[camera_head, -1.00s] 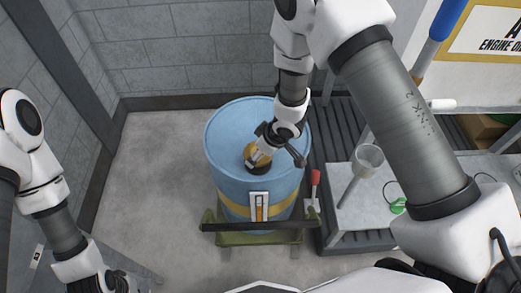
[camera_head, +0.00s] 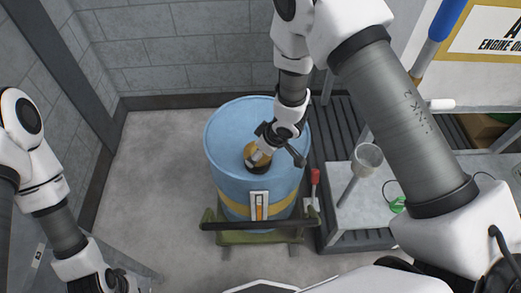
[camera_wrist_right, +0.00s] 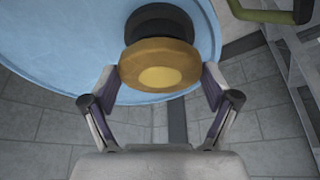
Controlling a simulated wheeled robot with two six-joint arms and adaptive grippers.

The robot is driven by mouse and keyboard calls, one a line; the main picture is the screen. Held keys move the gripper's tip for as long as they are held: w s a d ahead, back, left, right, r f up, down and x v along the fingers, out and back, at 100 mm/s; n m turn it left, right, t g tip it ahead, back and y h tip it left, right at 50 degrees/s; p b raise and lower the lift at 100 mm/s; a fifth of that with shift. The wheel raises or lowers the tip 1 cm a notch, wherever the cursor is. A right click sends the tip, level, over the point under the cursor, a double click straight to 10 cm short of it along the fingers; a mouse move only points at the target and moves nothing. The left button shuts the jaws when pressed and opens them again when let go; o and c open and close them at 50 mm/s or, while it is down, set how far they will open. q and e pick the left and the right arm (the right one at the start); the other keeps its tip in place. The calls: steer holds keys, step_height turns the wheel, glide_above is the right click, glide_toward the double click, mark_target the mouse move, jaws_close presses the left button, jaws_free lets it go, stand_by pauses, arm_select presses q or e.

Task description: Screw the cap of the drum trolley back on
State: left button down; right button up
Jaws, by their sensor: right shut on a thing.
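The blue drum (camera_head: 228,168) stands upright on the low green trolley (camera_head: 262,237). A golden-brown cap (camera_wrist_right: 160,68) with a yellow disc on its face sits at the black neck (camera_wrist_right: 158,22) on the drum top, lined up with it; I cannot tell how tightly they meet. The black neck also shows in the head view (camera_head: 256,168). My right gripper (camera_wrist_right: 160,76) is shut on the cap, a finger on each side. My left gripper (camera_head: 122,284) is low at the left, partly cut off, away from the drum; its fingers are unclear.
A metal bench (camera_head: 365,205) with a grey funnel (camera_head: 368,157) stands to the right of the drum. A red-handled tool (camera_head: 314,182) is between them. The block wall (camera_head: 180,50) is behind; the floor at left is clear.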

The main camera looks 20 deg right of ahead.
steer(key=shift+f, duration=0.5)
steer(key=shift+b, duration=0.3)
steer(key=shift+f+m+b, duration=0.15)
steer(key=shift+m+b, duration=0.2)
steer(key=shift+m, duration=0.25)
steer(key=m, duration=0.1)
steer(key=m+h, duration=0.1)
steer(key=m, duration=0.1)
steer(key=shift+s+a+r+t+h, duration=0.1)
steer(key=shift+a+r+t+h, duration=0.1)
steer(key=shift+t+h, duration=0.1)
steer(key=shift+m, duration=0.5)
